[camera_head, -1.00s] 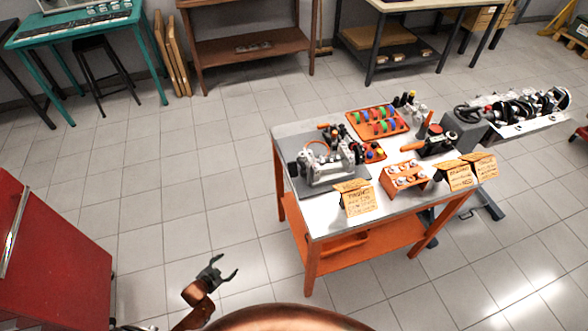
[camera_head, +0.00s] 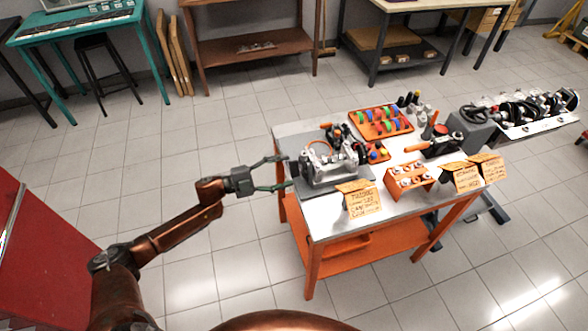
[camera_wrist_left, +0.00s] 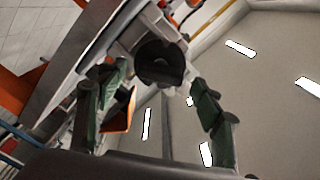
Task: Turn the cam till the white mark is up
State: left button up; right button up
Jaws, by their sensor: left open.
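The silver engine assembly (camera_head: 330,168) sits on a grey mat at the left end of the orange-legged table. My left gripper (camera_head: 287,172) is open and empty just left of it, with its fingers pointing at the engine's left end. In the left wrist view a dark round part (camera_wrist_left: 160,62), probably the cam end, faces me between the open green-padded fingers, which look apart from it. I cannot make out a white mark on it. My right gripper is not in view.
Folded cardboard signs (camera_head: 361,199) stand along the table's front edge. An orange tray of coloured parts (camera_head: 381,122), an orange holder (camera_head: 408,180) and hand tools share the tabletop. A red cabinet (camera_head: 45,260) stands at left. The floor left of the table is clear.

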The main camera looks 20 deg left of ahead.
aim_at(295, 167)
pick_arm(q)
jog(key=shift+x, duration=1.95)
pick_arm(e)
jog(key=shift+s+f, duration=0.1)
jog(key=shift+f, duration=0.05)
pick_arm(q)
jog(key=shift+c, duration=0.5)
jog(key=shift+s, duration=0.1)
jog(key=c, duration=1.1)
jog(key=shift+o, duration=0.2)
jog(key=shift+r, duration=0.1)
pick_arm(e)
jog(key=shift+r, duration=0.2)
pick_arm(q)
jog(key=shift+d+r+n+p, duration=0.1)
jog(key=shift+n+p, duration=0.55)
jog(key=shift+n, duration=0.25)
jog(key=n+p, duration=0.2)
jog(key=n, duration=0.1)
jog(key=shift+d, duration=0.1)
jog(key=n+p, duration=0.2)
jog(key=n, duration=0.1)
jog(key=shift+n, duration=0.4)
jog(key=shift+n+p, duration=0.55)
jog(key=shift+n, duration=0.95)
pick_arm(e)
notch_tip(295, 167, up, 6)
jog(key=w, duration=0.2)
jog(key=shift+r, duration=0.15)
